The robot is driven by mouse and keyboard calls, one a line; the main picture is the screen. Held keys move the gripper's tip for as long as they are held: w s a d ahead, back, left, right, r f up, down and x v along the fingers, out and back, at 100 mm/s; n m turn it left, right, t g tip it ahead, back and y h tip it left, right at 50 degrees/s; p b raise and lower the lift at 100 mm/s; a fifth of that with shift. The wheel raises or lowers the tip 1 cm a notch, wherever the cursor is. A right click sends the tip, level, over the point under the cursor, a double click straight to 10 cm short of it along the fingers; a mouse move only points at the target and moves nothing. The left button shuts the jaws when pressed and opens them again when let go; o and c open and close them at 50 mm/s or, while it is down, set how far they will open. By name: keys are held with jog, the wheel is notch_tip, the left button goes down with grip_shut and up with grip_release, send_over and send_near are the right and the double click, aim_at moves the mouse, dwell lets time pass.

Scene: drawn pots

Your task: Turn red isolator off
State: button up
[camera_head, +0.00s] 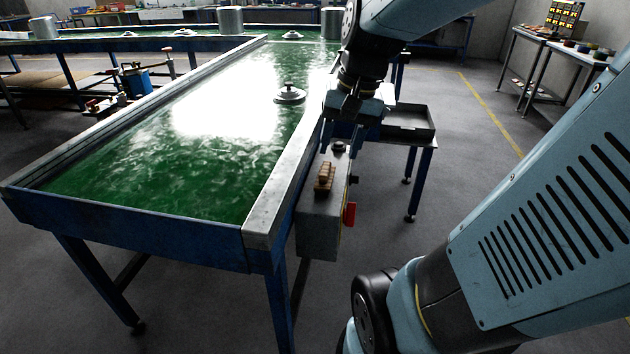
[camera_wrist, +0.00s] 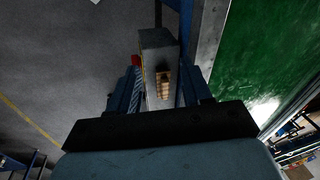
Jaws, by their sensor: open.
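The red isolator (camera_head: 350,214) is a small red handle on the right side of a grey box fixed to the table's side. In the wrist view a bit of the red isolator (camera_wrist: 136,60) shows at the box's left edge. The grey box (camera_head: 318,232) carries a tan ribbed piece on top, which also shows in the wrist view (camera_wrist: 163,85). My gripper (camera_head: 345,112) is above and beyond the box, apart from the red handle. In the wrist view its fingers (camera_wrist: 160,92) are spread on either side of the box's outline, with nothing held.
The long table (camera_head: 130,226) has a wet green top with a metal rim and blue frame. A lidded metal piece (camera_head: 289,94) sits on it. A dark tray stand (camera_head: 405,127) is right of my gripper.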

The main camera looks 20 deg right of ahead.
jog(key=w+d+f+m+g+y, duration=0.1)
jog(key=w+d+f+m+y, duration=0.3)
jog(key=d+f+m+y, duration=0.25)
jog(key=w+d+f+m+g+y, duration=0.1)
jog(key=w+d+f+m+y, duration=0.25)
jog(key=d+f+m, duration=0.4)
jog(key=d+f+m+t+y, duration=0.35)
jog(key=d+f+m, duration=0.3)
jog(key=f, duration=0.45)
jog(key=m+t, duration=0.7)
jog(key=m, duration=0.2)
send_near(351, 215)
jog(key=w+x, duration=0.1)
jog(key=x, duration=0.6)
jog(key=shift+f, duration=0.3)
jog(key=shift+w+d+n, duration=0.1)
jog(key=shift+n, duration=0.15)
grip_shut()
